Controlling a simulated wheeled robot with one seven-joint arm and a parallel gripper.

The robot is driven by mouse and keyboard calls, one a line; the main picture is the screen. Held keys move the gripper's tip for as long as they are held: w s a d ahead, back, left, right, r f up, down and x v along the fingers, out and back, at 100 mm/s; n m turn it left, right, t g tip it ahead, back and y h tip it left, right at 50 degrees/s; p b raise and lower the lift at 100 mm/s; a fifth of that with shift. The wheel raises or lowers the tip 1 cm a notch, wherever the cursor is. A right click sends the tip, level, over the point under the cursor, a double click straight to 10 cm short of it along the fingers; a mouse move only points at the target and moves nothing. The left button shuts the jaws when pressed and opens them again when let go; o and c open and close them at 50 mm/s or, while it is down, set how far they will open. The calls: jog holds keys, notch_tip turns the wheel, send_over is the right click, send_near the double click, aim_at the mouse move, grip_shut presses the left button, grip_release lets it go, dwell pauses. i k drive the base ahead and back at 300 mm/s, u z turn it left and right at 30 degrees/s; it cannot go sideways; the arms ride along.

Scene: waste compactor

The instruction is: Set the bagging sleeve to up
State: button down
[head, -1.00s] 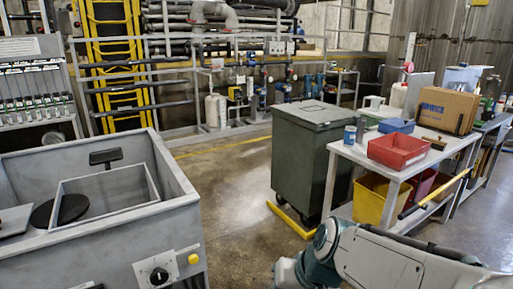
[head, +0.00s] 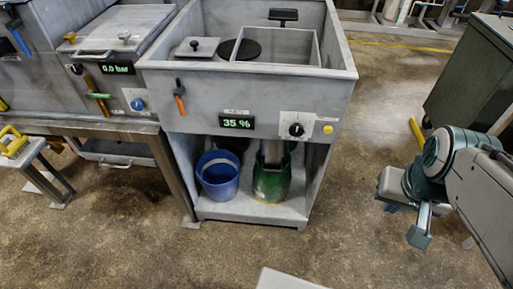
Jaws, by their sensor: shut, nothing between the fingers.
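The grey waste compactor cabinet (head: 160,110) stands in the middle of the head view, with an open top and an open lower bay. A short grey sleeve-like tube (head: 273,152) hangs in the bay and reaches down to the mouth of a green bucket (head: 271,183). I cannot tell whether this is the bagging sleeve or what position it is in. A black knob (head: 296,130) sits on a white plate on the front, beside a yellow button (head: 327,129). My gripper (head: 420,238) is at the right, shut and empty, well apart from the cabinet.
A blue bucket (head: 218,178) stands left in the bay. A display (head: 236,122) reads 35 %, with an orange-handled lever (head: 179,98) to its left. A unit reading 0.0 bar (head: 117,69) is at the left. A dark green bin (head: 470,75) stands right.

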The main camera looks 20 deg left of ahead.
aim_at(274, 153)
jog(key=u, duration=0.65)
jog(key=k, duration=0.9)
jog(key=z, duration=0.25)
jog(key=i, duration=0.45)
jog(key=z, duration=0.05)
